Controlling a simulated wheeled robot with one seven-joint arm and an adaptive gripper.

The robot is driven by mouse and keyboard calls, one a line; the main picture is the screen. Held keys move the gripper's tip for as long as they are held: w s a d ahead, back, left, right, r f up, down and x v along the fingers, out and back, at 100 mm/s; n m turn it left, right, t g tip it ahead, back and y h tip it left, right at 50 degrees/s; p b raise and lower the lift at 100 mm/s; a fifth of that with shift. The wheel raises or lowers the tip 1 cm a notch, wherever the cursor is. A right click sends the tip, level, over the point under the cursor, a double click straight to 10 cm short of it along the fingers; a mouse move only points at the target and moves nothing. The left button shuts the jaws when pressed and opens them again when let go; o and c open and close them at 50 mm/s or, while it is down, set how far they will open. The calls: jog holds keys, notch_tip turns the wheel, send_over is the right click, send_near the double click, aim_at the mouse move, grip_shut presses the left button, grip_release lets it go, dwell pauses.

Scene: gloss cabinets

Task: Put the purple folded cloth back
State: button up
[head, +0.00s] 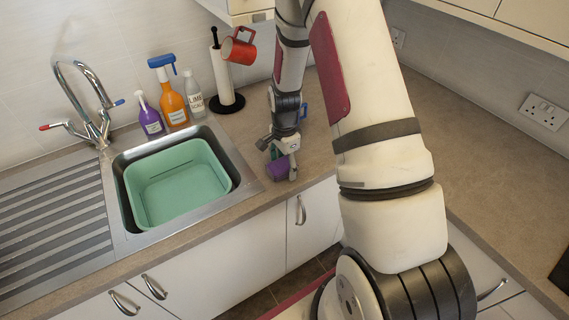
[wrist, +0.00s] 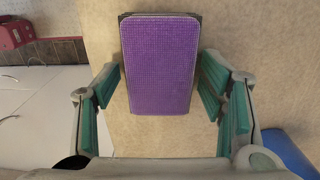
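The purple folded cloth (wrist: 160,62) shows in the wrist view as a textured upright rectangle with a dark, thin edge. It lies ahead of and between the green-padded fingers of my gripper (wrist: 160,75), with a narrow gap showing at the left. The fingers are wide apart, so my gripper looks open. In the head view the purple cloth (head: 277,169) is at the counter's front edge, right of the sink. My gripper (head: 285,158) is right over it and partly hides it. Whether the pads touch the cloth is hard to tell.
A green basin (head: 180,186) sits in the sink, left of my gripper. A purple bottle (head: 151,122), an orange spray bottle (head: 172,103) and a clear bottle (head: 194,98) stand behind it. The right counter (head: 470,150) is mostly clear.

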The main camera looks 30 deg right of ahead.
notch_tip(320, 180, up, 12)
jog(key=b, duration=0.2)
notch_tip(320, 180, up, 9)
jog(key=n+t, duration=0.1)
jog(key=n, duration=0.3)
send_over(285, 162)
jog(key=s+a, duration=0.2)
jog(key=a, duration=0.2)
jog(key=s+a+r+n+t, duration=0.2)
jog(key=s+a+r+n, duration=0.2)
jog(key=s+r+n, duration=0.3)
jog(key=s+a+r+n+t, duration=0.2)
jog(key=s+a+r+n, duration=0.3)
jog(key=s, duration=0.6)
jog(key=shift+a+r+n+t, duration=0.2)
jog(key=shift+r+n+t, duration=0.1)
jog(key=shift+r+n, duration=0.8)
